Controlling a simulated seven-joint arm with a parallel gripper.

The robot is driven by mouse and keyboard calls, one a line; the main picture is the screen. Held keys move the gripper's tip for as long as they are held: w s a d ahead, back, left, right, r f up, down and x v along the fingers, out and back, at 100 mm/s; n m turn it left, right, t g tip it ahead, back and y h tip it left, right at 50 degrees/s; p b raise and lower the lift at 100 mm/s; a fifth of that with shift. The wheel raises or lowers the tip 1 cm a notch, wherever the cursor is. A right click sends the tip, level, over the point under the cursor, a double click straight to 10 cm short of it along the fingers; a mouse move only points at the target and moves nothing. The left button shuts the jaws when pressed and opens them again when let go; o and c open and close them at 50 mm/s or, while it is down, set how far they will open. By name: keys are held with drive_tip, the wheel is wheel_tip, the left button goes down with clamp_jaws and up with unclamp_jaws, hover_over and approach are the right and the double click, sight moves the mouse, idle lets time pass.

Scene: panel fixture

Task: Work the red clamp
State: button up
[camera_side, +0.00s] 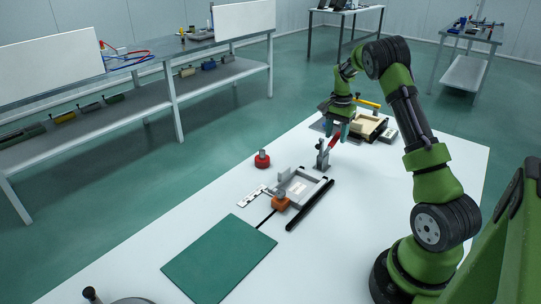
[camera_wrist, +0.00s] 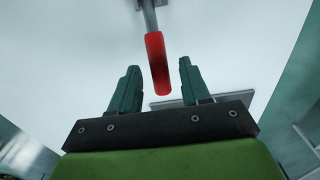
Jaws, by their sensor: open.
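The red clamp has a red handle (camera_side: 335,137) on a grey metal base (camera_side: 322,160) on the white table. The handle stands up at a tilt, leaning right in the side view. My gripper (camera_side: 338,128) is just above and around the handle's upper end, its fingers pointing down. In the wrist view the red handle (camera_wrist: 157,65) reaches in between the two green fingers of my gripper (camera_wrist: 159,70), with gaps on both sides. The fingers are open and empty. The clamp's base is mostly out of the wrist view.
A grey fixture (camera_side: 303,187) with an orange part (camera_side: 281,204) and a black bar (camera_side: 310,206) lies nearer the camera. A red knob (camera_side: 262,160) stands to the left. A tan box (camera_side: 366,125) sits behind my gripper. A green mat (camera_side: 219,258) lies in front.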

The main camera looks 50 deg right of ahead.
drive_tip(key=shift+f, duration=0.4)
drive_tip(key=shift+c, duration=0.5)
clamp_jaws()
